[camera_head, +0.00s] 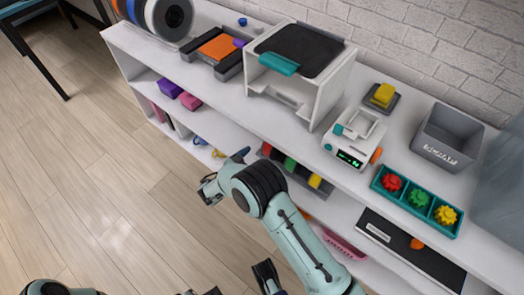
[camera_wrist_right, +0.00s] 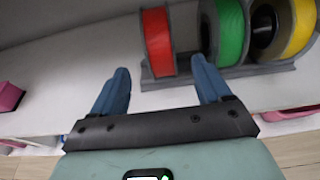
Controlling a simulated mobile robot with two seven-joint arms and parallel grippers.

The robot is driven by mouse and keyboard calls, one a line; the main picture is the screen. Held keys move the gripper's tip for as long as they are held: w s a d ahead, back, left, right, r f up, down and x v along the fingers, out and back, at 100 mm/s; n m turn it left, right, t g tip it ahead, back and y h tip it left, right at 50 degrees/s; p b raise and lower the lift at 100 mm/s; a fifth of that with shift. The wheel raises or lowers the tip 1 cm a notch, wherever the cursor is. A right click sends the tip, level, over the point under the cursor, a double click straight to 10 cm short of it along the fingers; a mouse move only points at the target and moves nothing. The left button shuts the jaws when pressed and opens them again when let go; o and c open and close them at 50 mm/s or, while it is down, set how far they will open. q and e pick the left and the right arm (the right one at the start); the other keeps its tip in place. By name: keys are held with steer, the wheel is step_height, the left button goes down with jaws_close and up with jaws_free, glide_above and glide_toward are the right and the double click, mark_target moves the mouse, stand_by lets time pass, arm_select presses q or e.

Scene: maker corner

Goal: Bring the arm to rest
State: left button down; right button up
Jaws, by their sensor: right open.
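My right arm reaches in from the bottom right in the head view, bent at its dark elbow. My right gripper (camera_head: 223,167) is just off the front of the shelf unit (camera_head: 226,127), left of the elbow and partly hidden by my arm. In the right wrist view, its two blue fingers (camera_wrist_right: 161,68) stand wide apart with nothing between them. A rack with red (camera_wrist_right: 157,40), green (camera_wrist_right: 222,30) and yellow (camera_wrist_right: 300,25) spools lies beyond them. Dark parts at the bottom edge of the head view look like my left gripper (camera_head: 238,284), cut off, its opening unclear.
Purple (camera_head: 170,88) and pink (camera_head: 190,101) blocks lie on the lower shelf. The wooden floor (camera_head: 90,170) at left is clear.

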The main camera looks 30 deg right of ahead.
arm_select(q)
steer(key=shift+s+d+r+p, duration=0.4)
steer(key=shift+s+r, duration=0.2)
steer(key=shift+s, duration=0.2)
arm_select(e)
steer(key=v, duration=0.7)
steer(key=shift+a, duration=0.15)
